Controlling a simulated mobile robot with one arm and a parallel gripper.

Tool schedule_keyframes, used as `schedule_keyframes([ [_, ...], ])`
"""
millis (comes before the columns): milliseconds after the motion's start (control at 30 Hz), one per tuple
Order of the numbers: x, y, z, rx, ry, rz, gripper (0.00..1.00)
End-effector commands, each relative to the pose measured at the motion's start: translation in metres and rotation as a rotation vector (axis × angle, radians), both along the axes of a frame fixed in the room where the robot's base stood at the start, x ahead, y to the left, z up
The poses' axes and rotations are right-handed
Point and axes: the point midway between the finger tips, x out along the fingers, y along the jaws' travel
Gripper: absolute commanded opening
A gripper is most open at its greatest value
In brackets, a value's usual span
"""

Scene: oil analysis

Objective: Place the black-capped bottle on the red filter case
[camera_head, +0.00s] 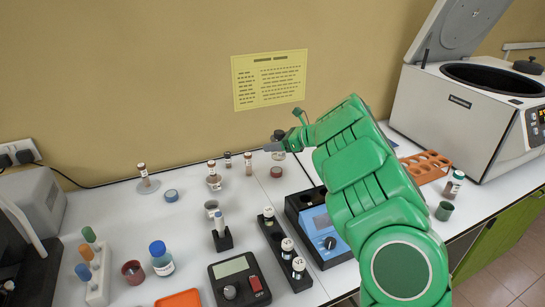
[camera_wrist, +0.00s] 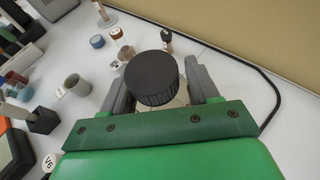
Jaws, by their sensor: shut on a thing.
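The black-capped bottle (camera_wrist: 152,78) is between the two grey fingers of my gripper (camera_wrist: 165,88) in the wrist view, its ridged cap facing the camera. In the head view my gripper (camera_head: 277,146) is at the far side of the bench near the wall, shut on the bottle (camera_head: 278,155), whose body is partly hidden by the fingers. A small round red case (camera_head: 276,172) lies on the bench just below the bottle in the head view; a small gap seems to show between them. I cannot make out the red case in the wrist view.
A black rack of vials (camera_head: 278,248) and a blue instrument (camera_head: 322,230) are nearer. A centrifuge (camera_head: 470,110) stands at right. A cable (camera_wrist: 268,85) runs along the wall.

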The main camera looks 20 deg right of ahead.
Motion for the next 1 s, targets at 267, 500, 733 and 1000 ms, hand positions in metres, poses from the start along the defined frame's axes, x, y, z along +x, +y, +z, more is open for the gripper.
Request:
schedule_keyframes([
  [267, 0.017, -0.004, -0.022, 0.001, 0.000, 0.002, 0.25],
  [500, 0.031, -0.007, -0.038, 0.000, -0.002, 0.002, 0.25],
  [733, 0.038, -0.009, -0.049, 0.000, 0.002, 0.001, 0.25],
  [1000, 0.042, -0.010, -0.054, 0.001, 0.001, 0.002, 0.25],
])
